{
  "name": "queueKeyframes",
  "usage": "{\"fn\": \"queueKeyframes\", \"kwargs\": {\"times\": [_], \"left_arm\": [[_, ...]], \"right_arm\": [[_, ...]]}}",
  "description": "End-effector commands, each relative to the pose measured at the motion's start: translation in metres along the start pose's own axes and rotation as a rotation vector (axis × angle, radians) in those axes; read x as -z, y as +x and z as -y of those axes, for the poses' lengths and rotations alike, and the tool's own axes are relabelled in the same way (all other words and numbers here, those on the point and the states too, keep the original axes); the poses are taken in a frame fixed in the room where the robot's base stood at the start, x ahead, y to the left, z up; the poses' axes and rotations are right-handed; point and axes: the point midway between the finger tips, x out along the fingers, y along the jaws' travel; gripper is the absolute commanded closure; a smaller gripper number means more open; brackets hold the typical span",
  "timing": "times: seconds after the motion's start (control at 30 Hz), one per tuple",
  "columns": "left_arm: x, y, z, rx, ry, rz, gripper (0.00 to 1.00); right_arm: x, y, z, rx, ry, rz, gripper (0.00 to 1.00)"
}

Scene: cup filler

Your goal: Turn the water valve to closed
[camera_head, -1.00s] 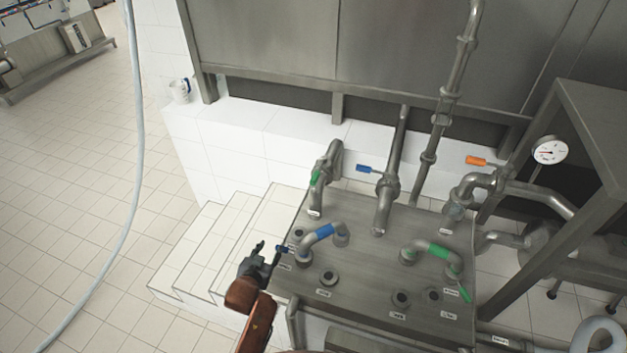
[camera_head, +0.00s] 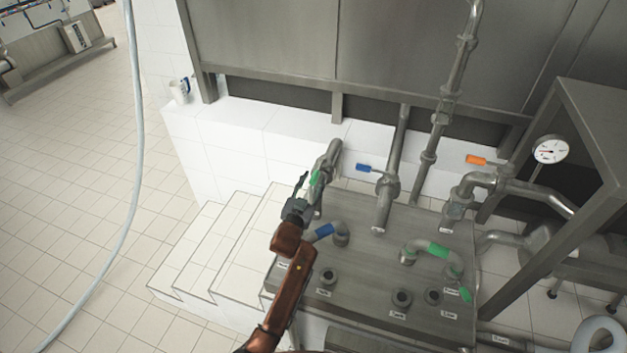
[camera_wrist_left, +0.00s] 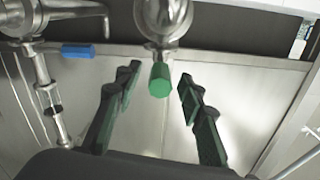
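A valve with a green handle (camera_head: 315,178) sits on a bent steel pipe (camera_head: 328,160) at the left back of the steel panel. My left gripper (camera_head: 305,186) is beside this handle in the head view. In the left wrist view, its two dark fingers are open (camera_wrist_left: 160,76), with the green handle (camera_wrist_left: 159,82) between and slightly beyond their tips, apparently not gripped. A second valve, with a blue handle (camera_head: 364,168), is on the pipe to the right; its handle also shows in the left wrist view (camera_wrist_left: 78,51). I cannot read which valve is for water. My right gripper is not in view.
The steel panel (camera_head: 368,262) carries several ports and two bent pipe pieces, one with a blue sleeve (camera_head: 324,231), one green (camera_head: 439,251). An orange handle (camera_head: 476,160) and a gauge (camera_head: 550,150) are at right. White tiled steps (camera_head: 215,235) lie left.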

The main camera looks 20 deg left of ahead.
Motion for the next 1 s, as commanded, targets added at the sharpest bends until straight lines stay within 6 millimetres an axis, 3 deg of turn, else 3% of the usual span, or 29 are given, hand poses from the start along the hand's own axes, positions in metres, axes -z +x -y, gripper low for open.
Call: {"fn": "queueKeyframes", "kwargs": {"times": [0.13,0.43,1.0], "left_arm": [[-0.0004,0.0105,-0.0007,-0.001,0.0,0.001,0.63],[-0.0001,0.0121,-0.0004,-0.001,-0.001,0.001,0.64],[-0.0005,0.0118,-0.0005,-0.001,-0.001,0.002,1.0]], "right_arm": [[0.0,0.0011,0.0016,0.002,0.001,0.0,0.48],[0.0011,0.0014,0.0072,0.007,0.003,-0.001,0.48],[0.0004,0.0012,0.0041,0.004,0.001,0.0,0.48]]}}
